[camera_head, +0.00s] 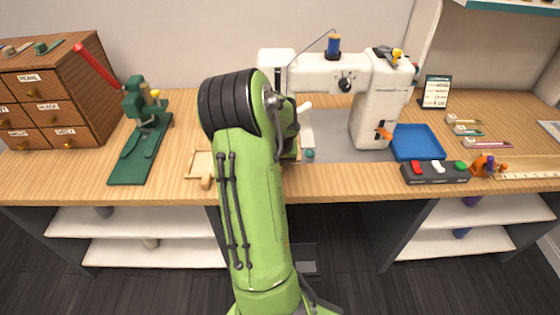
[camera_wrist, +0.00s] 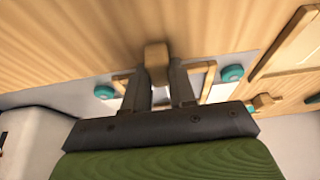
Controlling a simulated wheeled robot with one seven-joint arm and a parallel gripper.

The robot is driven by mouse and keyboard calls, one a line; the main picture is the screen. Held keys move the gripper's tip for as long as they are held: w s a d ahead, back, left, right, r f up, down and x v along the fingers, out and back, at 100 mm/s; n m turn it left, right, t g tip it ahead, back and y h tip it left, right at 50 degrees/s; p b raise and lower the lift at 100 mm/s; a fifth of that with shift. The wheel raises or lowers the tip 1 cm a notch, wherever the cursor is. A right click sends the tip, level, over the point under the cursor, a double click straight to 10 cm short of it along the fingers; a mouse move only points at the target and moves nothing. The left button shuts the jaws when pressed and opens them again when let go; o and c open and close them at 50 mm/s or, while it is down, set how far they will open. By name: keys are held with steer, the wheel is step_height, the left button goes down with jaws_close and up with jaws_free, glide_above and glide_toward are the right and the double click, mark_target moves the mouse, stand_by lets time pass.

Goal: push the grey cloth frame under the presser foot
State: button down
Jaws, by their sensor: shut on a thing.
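My gripper (camera_wrist: 157,76) is shut on a wooden handle block (camera_wrist: 156,54) in the wrist view. Pale wooden frame bars (camera_wrist: 207,76) show on both sides of the block, partly behind the fingers. This appears to be the cloth frame; its cloth is mostly hidden, so I cannot confirm its grey colour. Teal round knobs (camera_wrist: 232,73) stand on either side of it. In the head view my arm hides the gripper and most of this frame. The white sewing machine (camera_head: 378,105) stands behind, to the right. The presser foot is too hidden to make out.
A second wooden frame (camera_head: 190,164) with a handle lies left of my arm. A green press (camera_head: 140,150) and wooden drawers (camera_head: 85,85) stand farther left. A blue tray (camera_head: 417,142) and a switch box (camera_head: 433,173) are on the right. One teal knob (camera_head: 309,154) shows beside my arm.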

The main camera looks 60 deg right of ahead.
steer(key=shift+w+d+f, duration=0.1)
steer(key=shift+w+d, duration=0.2)
steer(key=shift+d, duration=0.25)
steer(key=c, duration=0.8)
jaws_free()
steer(key=shift+c, duration=0.2)
steer(key=p+v, duration=0.5)
steer(key=v, duration=1.1)
steer(key=shift+f, duration=0.1)
